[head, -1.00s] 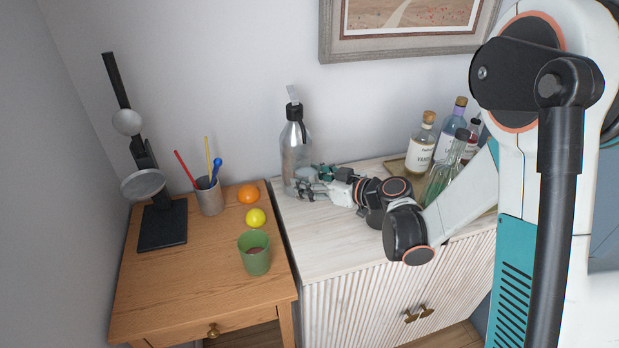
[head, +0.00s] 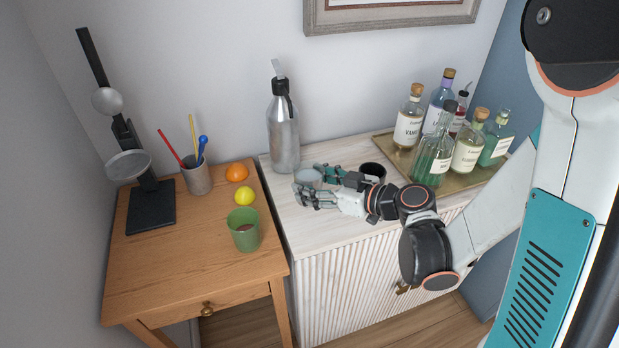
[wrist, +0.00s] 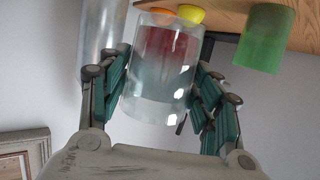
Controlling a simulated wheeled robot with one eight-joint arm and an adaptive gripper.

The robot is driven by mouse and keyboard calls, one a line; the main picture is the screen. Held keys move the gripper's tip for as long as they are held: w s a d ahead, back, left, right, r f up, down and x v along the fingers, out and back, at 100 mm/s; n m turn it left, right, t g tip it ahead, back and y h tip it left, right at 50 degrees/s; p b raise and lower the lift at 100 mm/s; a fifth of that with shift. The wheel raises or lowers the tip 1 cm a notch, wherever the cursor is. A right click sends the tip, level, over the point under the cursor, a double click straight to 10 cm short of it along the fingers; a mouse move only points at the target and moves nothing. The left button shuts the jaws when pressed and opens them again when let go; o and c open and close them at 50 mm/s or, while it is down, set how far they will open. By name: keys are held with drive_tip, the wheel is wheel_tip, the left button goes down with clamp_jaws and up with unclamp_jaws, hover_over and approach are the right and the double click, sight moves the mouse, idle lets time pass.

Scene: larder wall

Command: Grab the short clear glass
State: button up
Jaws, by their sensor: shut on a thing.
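The short clear glass (head: 308,178) is at the left end of the pale cabinet top, just in front and to the right of the metal bottle (head: 283,130). My gripper (head: 316,186) is closed around its sides. In the wrist view the clear glass (wrist: 160,75) sits between the two green-padded fingers (wrist: 160,92), one on each side. Through its wall I see a reddish and grey-green tint. The head view does not show clearly whether its base touches the cabinet top.
A tray (head: 462,185) with several labelled bottles stands at the right of the cabinet. A dark cup (head: 372,170) is just behind my gripper.

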drive_tip(key=s+d+b, duration=0.2)
drive_tip(key=s, duration=0.4)
drive_tip(key=shift+s, duration=0.2)
